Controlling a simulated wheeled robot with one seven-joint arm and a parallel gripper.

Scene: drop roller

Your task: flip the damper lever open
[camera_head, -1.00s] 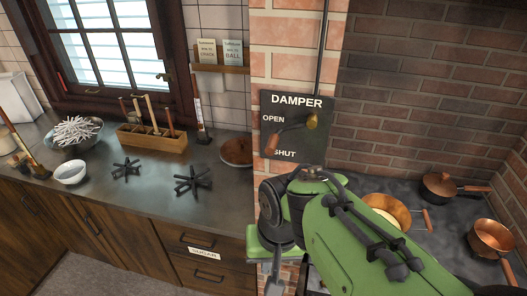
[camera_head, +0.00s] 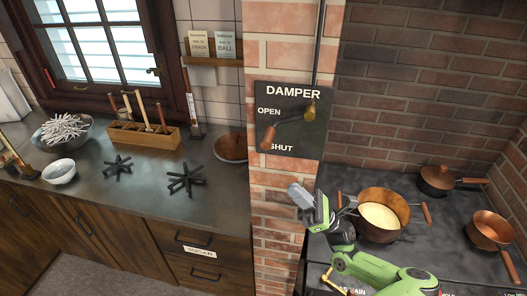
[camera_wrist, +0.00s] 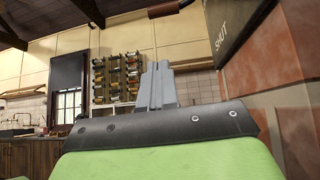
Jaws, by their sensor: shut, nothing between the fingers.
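The damper lever (camera_head: 290,121) is on a dark DAMPER board (camera_head: 287,92) fixed to the brick pillar. It slopes down and left from its brass pivot, with its wooden handle (camera_head: 268,138) just above the word SHUT and below OPEN. My gripper (camera_head: 299,194) is below the board, apart from the lever. In the wrist view, its grey fingers (camera_wrist: 157,86) are together and empty. That view also shows part of the board (camera_wrist: 232,36) at upper right and what looks like the wooden handle (camera_wrist: 170,8) at the top edge.
A copper pot (camera_head: 378,214) with pale contents stands on the stove just right of my gripper. A lidded pan (camera_head: 440,180) and another copper pan (camera_head: 491,231) are farther right. The counter (camera_head: 130,222) at left holds bowls, a wooden tool rack (camera_head: 143,135) and black trivets (camera_head: 186,180).

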